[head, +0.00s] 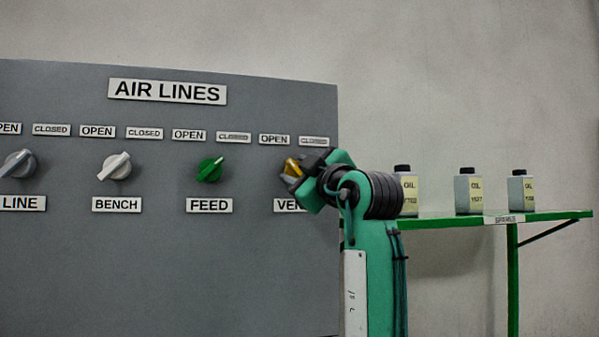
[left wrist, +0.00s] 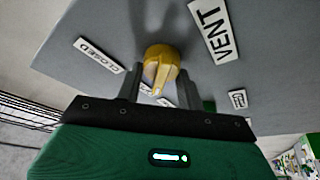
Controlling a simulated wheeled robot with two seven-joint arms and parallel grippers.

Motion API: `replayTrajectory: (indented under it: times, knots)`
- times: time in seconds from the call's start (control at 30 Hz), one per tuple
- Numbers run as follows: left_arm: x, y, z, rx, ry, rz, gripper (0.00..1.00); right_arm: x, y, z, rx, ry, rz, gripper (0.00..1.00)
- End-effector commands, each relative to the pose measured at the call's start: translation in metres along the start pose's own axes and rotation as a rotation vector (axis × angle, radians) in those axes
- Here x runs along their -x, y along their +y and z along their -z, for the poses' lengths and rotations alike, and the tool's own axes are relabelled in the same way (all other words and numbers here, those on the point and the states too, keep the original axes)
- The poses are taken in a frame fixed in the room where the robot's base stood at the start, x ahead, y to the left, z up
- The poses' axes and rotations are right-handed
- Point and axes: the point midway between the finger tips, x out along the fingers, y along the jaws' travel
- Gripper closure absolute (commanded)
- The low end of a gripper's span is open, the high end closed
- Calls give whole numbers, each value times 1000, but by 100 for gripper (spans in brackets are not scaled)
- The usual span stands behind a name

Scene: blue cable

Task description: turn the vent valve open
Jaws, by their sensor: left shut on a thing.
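The yellow vent valve knob (head: 292,167) is on the grey panel above the VENT plate (head: 289,205), which is partly hidden by my arm. My left gripper (head: 306,171) is at the knob and covers its right part. In the left wrist view the knob (left wrist: 161,65) sits between the two jaws of my left gripper (left wrist: 157,82), which is shut on it. A pale line on the knob runs down between the jaws toward a partly hidden plate. The CLOSED plate (left wrist: 98,55) is at the left. My right gripper is not in view.
Green (head: 210,170) and white (head: 114,167) knobs and a grey knob (head: 19,165) are to the left on the AIR LINES panel (head: 150,270). A green shelf (head: 560,216) with oil bottles (head: 468,192) is at the right, behind my arm.

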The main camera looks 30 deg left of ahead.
Motion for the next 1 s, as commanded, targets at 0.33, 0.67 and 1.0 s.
replayTrajectory:
  times: [0.33,0.67,1.0]
  knots:
    - [0,0,0,0,-1,0,41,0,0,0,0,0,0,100]
    - [32,-2,-3,3,-2,-3,41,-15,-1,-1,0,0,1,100]
    - [108,-2,-3,1,-3,-3,41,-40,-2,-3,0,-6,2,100]
